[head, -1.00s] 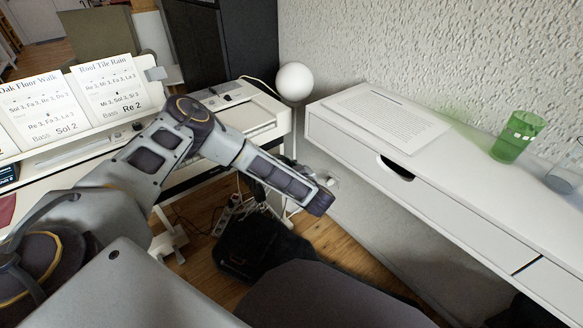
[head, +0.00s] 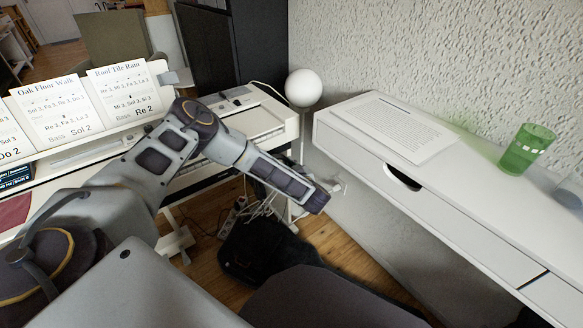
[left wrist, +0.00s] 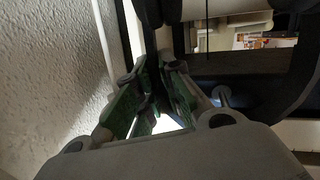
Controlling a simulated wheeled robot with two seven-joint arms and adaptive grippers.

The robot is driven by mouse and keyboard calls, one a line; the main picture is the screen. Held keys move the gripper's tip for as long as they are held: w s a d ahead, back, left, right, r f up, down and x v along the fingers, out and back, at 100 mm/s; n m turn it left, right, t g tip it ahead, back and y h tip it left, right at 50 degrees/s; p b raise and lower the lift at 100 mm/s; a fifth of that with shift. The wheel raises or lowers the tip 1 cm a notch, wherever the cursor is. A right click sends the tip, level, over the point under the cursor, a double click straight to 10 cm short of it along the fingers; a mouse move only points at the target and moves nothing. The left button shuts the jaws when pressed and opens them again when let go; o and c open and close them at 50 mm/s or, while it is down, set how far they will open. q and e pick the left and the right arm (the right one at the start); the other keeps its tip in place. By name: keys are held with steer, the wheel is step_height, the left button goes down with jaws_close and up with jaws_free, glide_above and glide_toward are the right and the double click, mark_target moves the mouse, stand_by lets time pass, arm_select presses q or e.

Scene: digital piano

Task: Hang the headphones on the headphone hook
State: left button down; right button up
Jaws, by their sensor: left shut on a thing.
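In the left wrist view my left gripper (left wrist: 158,72), with green finger pads, is shut on a dark, thin piece. That piece joins the dark, curved band of what look like the headphones (left wrist: 301,92), filling the right of this view. In the head view my left arm reaches from the left across the gap between piano and desk. Its forearm hides most of the gripper and what it holds. I cannot make out the headphone hook in either view. My right gripper is not in view.
The digital piano (head: 262,122) with song sheets (head: 122,92) stands at the left. A white desk (head: 460,212) runs along the wall, bearing a printed sheet (head: 392,125) and green glass (head: 527,149). A white globe lamp (head: 303,87) stands behind. A black bag (head: 262,250) lies on the floor.

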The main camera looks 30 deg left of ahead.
arm_select(q)
steer(key=shift+w+a, duration=0.15)
steer(key=shift+a, duration=0.25)
steer(key=shift+f, duration=0.7)
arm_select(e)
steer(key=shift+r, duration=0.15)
arm_select(q)
steer(key=c, duration=1.5)
jaws_free()
steer(key=shift+o, duration=0.2)
steer(key=shift+d, duration=0.1)
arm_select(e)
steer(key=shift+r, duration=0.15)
